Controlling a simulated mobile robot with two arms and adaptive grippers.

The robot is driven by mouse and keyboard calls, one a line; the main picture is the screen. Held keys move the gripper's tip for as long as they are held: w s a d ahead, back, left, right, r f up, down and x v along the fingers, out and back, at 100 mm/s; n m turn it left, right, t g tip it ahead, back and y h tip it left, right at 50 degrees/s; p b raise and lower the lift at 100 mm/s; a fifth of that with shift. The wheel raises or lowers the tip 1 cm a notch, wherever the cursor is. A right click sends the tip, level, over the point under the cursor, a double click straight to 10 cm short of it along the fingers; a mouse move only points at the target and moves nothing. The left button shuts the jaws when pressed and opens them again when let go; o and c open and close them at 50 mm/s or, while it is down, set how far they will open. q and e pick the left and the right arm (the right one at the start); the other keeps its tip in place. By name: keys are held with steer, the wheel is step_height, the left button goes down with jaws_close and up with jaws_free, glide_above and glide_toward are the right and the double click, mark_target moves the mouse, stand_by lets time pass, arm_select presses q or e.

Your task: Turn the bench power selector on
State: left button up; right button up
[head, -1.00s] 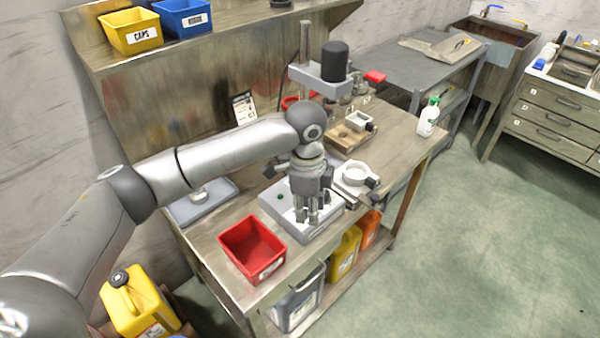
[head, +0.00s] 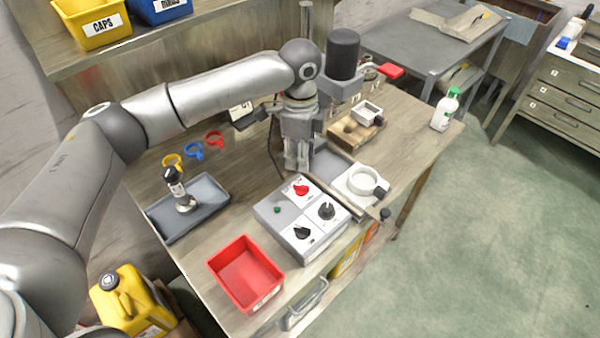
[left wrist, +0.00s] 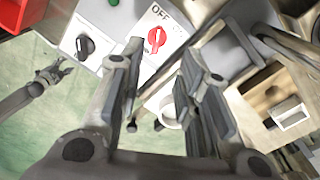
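The grey control box (head: 284,221) on the bench carries a red selector knob (head: 301,190) on a white plate. In the left wrist view the red knob (left wrist: 156,40) has a pale pointer line, and OFF is printed beside it. Two black knobs (head: 326,211) (head: 302,233) and a small green button or lamp (head: 277,210) share the box. My left gripper (head: 297,165) is just behind the box, above the bench and apart from the knob. Its fingers (left wrist: 162,58) are parted and empty.
A red bin (head: 246,273) stands in front of the box and a grey tray (head: 187,211) lies to its left. A white ring-shaped fixture (head: 361,186) is close on the right. A press-like stand (head: 343,58) rises behind. Bare bench shows between tray and box.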

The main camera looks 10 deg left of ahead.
arm_select(q)
steer(key=p, duration=0.1)
glide_above(299, 185)
steer(key=f, duration=0.4)
steer(key=shift+s+d+f, duration=0.1)
steer(key=shift+s+f, duration=0.1)
steer(key=f, duration=0.3)
steer(key=f+p, duration=0.1)
steer(key=shift+w+f, duration=0.25)
steer(key=shift+f, duration=0.4)
steer(key=shift+c, duration=0.8)
jaws_close()
arm_select(e)
steer(key=shift+s+d+r, duration=0.15)
steer(key=shift+s+r, duration=0.85)
